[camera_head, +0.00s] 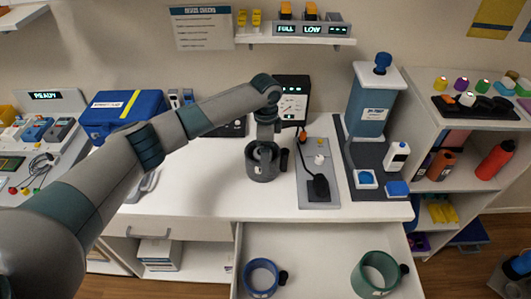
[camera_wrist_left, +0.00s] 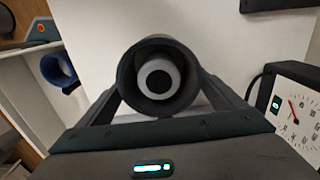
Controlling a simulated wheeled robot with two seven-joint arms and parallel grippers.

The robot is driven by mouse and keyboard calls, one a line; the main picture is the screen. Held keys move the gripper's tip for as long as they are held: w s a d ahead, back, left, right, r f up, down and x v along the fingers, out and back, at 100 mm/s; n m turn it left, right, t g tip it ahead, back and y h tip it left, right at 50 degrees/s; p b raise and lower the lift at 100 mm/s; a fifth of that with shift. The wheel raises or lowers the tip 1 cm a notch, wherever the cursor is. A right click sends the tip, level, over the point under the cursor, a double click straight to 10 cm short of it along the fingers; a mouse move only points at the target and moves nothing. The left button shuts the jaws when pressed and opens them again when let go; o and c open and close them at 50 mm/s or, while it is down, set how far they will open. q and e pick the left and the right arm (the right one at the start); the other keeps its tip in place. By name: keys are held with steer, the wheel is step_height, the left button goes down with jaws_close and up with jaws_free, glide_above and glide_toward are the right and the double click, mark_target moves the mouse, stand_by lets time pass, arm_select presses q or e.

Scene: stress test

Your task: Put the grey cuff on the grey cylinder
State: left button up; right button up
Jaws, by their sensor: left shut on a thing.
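The grey cuff (camera_head: 262,174) is a dark ring with a small black block on its right side, at the middle of the white counter. My left gripper (camera_head: 264,146) reaches down to it from above and is shut on it. In the left wrist view the cuff (camera_wrist_left: 158,112) sits between the two fingers. Through its opening shows the round, light grey end of the grey cylinder (camera_wrist_left: 142,78), with a dark centre. The cylinder looks roughly centred in the ring. How far the cuff surrounds it I cannot tell. My right gripper is not in view.
An open drawer below holds a blue cuff (camera_head: 262,277) and a green cuff (camera_head: 376,273). A dial gauge box (camera_head: 293,100) stands behind the grey cuff. A grey panel (camera_head: 318,165) with a black plug lies close on its right. The counter to its left is mostly clear.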

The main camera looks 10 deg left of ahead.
arm_select(q)
steer(key=o, duration=0.9)
steer(key=shift+r, duration=0.15)
steer(key=shift+r+b, duration=0.35)
steer(key=shift+r, duration=0.25)
step_height(320, 180, up, 16)
steer(key=b, duration=0.4)
